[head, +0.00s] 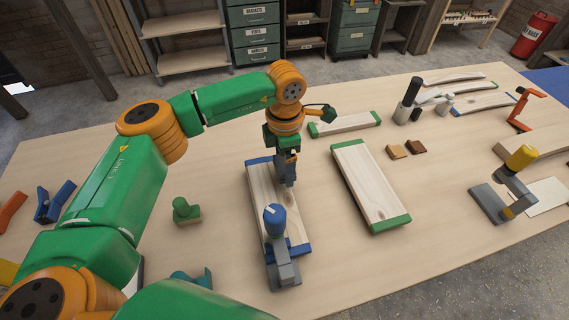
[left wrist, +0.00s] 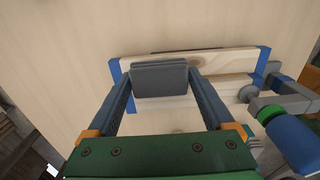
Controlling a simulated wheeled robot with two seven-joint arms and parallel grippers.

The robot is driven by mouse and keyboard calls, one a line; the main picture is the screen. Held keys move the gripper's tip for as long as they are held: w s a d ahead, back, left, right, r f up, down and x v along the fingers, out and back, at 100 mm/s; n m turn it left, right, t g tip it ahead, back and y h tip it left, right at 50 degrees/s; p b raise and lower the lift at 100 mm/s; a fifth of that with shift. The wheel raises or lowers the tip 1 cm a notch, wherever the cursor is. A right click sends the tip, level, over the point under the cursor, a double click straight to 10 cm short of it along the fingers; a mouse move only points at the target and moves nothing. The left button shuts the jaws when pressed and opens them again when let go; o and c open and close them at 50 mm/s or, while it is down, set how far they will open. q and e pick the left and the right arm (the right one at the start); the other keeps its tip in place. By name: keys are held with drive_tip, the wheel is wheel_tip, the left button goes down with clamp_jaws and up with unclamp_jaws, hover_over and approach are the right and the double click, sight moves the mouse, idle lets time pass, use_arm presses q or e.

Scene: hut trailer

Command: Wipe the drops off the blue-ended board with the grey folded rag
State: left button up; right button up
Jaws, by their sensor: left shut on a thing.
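The blue-ended board (head: 262,193) lies lengthwise near the middle of the table, and it spans the left wrist view (left wrist: 228,61). My left gripper (head: 287,180) is over the board's right side. In the left wrist view its two fingers are shut on the grey folded rag (left wrist: 160,80), which covers part of the board. I cannot tell whether the rag touches the wood. I cannot make out separate drops; a brownish patch shows on the wood beside the rag. My right gripper is out of sight.
A grey clamp (head: 284,272) with a blue knob (head: 274,217) stands at the board's near end. A green-ended board (head: 368,182) lies to the right. A green-knobbed block (head: 187,212) stands to the left. Bare tabletop lies between them.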

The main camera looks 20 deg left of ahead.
use_arm(q)
drive_tip(key=shift+w+a+r+p, duration=0.15)
drive_tip(key=shift+r+p, duration=0.65)
drive_tip(key=shift+r, duration=0.5)
drive_tip(key=shift+r+p, duration=0.55)
drive_tip(key=shift+r, duration=0.4)
drive_tip(key=shift+f, duration=0.1)
